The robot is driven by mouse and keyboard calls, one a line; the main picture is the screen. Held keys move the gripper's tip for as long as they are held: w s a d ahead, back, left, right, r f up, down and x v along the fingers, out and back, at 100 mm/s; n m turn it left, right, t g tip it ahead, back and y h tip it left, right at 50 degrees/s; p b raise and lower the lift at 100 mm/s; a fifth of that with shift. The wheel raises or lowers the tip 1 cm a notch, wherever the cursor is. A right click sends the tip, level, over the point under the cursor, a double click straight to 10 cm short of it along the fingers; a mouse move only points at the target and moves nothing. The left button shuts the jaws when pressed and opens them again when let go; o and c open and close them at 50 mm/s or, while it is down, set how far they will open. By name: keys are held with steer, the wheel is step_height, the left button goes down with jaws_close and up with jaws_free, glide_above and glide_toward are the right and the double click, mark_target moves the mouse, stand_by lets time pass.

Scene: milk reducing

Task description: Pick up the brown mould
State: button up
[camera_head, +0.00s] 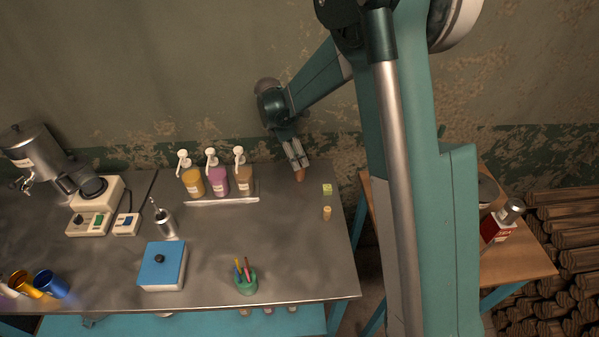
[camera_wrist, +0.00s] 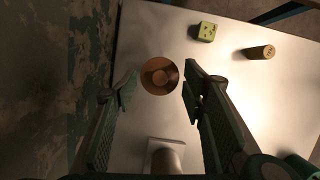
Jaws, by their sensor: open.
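The brown mould (camera_head: 300,175) stands on the metal table near its back right edge. In the wrist view the brown mould (camera_wrist: 159,76) is a round brown cup seen from above, between and just beyond my fingertips. My gripper (camera_head: 297,160) is right above it in the head view and hides part of it. My gripper (camera_wrist: 158,92) is open, with one finger on each side of the mould and a gap on both sides. I cannot tell how far down the fingers reach.
A green cube (camera_head: 327,189) and a small tan cylinder (camera_head: 327,213) are to the right of the mould. Three pump bottles (camera_head: 217,178) stand on a tray (camera_head: 222,200) to the left. The wall (camera_wrist: 50,70) is close on the left in the wrist view. A blue-lidded box (camera_head: 163,265) stands farther forward.

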mark_target(304, 169)
steer(key=shift+x, duration=1.65)
steer(key=shift+x, duration=2.6)
steer(key=shift+c, duration=0.2)
steer(key=c, duration=0.9)
